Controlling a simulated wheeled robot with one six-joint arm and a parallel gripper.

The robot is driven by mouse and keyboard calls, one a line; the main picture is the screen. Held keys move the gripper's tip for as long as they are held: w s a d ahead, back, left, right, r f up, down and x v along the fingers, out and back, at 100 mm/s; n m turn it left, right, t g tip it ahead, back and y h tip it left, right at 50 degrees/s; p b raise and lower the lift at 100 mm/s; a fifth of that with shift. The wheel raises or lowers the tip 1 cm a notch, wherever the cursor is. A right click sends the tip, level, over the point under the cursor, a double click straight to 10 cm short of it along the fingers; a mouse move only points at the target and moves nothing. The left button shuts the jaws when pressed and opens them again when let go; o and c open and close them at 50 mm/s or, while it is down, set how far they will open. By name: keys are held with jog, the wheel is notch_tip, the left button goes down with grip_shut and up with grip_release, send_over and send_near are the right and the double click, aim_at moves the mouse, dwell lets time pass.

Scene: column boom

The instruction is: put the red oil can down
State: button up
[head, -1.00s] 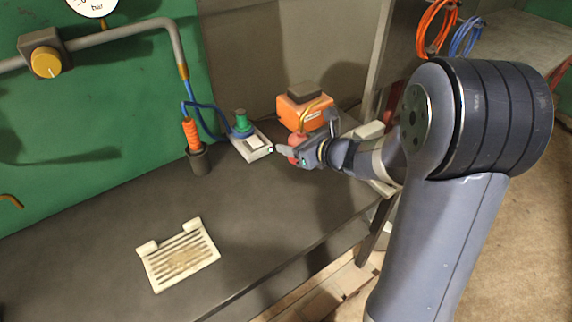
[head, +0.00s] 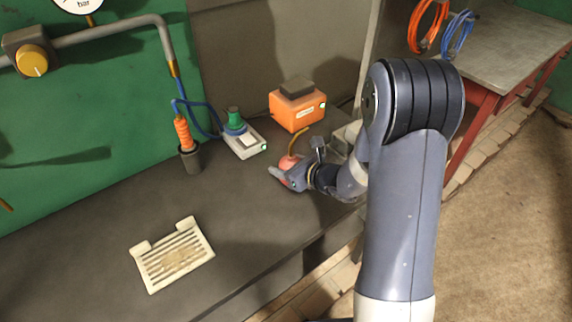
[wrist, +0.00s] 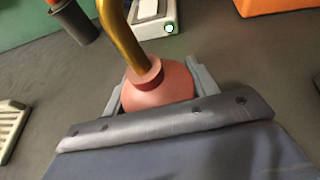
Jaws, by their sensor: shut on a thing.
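The red oil can (head: 288,163) has a rounded top and a bent brass spout. My gripper (head: 281,177) is shut on it, over the dark bench (head: 235,205) near the bench's right part. In the wrist view the oil can (wrist: 158,88) sits between the two fingers of my gripper (wrist: 155,90), with its spout rising toward the top. The can's lower part is hidden by the gripper, so I cannot tell whether it touches the bench.
An orange box (head: 297,108) with a dark top stands behind the can. A pale device with a green knob (head: 236,122) and an orange-handled tool in a dark cup (head: 190,158) are to the left. A cream slotted tray (head: 172,257) lies front left. Bench between is clear.

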jog(key=shift+f+b, duration=0.25)
jog(key=shift+b, duration=0.05)
jog(key=o, duration=1.2)
jog(key=shift+r, duration=0.1)
jog(key=shift+r, duration=0.15)
jog(key=shift+s+d+r+p, duration=0.1)
jog(key=shift+d+p, duration=0.05)
jog(key=shift+p, duration=0.2)
jog(key=v, duration=1.1)
jog(key=shift+s+d+b, duration=0.2)
jog(key=shift+s+b, duration=0.1)
jog(key=shift+b, duration=0.05)
jog(key=shift+w+a, duration=0.1)
jog(key=x, duration=1.2)
jog(key=shift+r+p, duration=0.3)
jog(key=shift+r, duration=0.4)
